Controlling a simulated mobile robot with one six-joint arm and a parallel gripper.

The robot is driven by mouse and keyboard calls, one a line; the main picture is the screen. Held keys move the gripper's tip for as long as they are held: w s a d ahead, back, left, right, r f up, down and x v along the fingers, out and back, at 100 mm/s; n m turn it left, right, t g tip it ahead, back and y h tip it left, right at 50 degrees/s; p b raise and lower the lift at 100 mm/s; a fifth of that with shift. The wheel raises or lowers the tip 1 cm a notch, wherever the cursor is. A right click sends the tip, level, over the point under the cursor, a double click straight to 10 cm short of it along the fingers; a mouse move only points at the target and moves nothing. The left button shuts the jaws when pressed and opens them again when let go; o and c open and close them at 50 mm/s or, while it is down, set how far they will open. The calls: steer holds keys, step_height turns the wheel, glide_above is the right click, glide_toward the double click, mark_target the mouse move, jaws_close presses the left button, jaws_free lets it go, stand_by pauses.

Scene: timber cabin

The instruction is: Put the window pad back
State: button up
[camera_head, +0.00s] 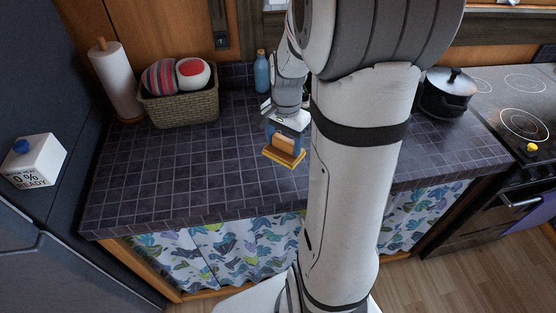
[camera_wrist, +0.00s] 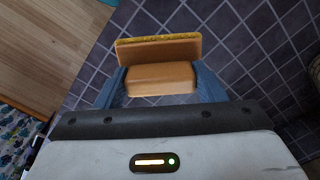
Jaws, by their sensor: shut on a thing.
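The window pad (camera_head: 284,152) is an orange-brown block with a wider plate edged in yellow. It also shows in the wrist view (camera_wrist: 160,78), where its handle block sits between the two blue-grey fingers. My gripper (camera_head: 284,140) is shut on that handle block. In the head view it holds the pad over the tiled counter, with the yellow edge downward. I cannot tell whether the pad touches the counter or is a little above it.
A wicker basket (camera_head: 180,107) with round cushions, a paper towel roll (camera_head: 117,82) and a blue bottle (camera_head: 261,72) stand at the counter's back. A black pot (camera_head: 447,93) is at right near the stove (camera_head: 520,105). The tiled counter (camera_head: 170,170) is clear at left and front.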

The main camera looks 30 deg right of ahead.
mark_target(284, 138)
steer(key=shift+w+d, duration=0.2)
steer(key=shift+d, duration=0.05)
step_height(284, 138, down, 9)
steer(key=shift+f+p, duration=0.15)
steer(key=shift+p, duration=0.45)
steer(key=o, duration=0.9)
step_height(284, 138, up, 11)
steer(key=shift+b, duration=0.45)
steer(key=shift+a+r, duration=0.15)
steer(key=shift+r, duration=0.5)
steer(key=s+a+r+n+t, duration=0.1)
steer(key=s+a+r+n, duration=0.1)
steer(key=s+a+n, duration=0.2)
steer(key=s+a+r+n+t, duration=0.1)
steer(key=s+a+r+n, duration=0.2)
steer(key=s+n, duration=0.1)
steer(key=s+a+r+n+t, duration=0.1)
steer(key=s+a+r+n, duration=0.2)
steer(key=s+a+n, duration=0.1)
steer(key=shift+s+a, duration=0.35)
steer(key=shift+s, duration=0.05)
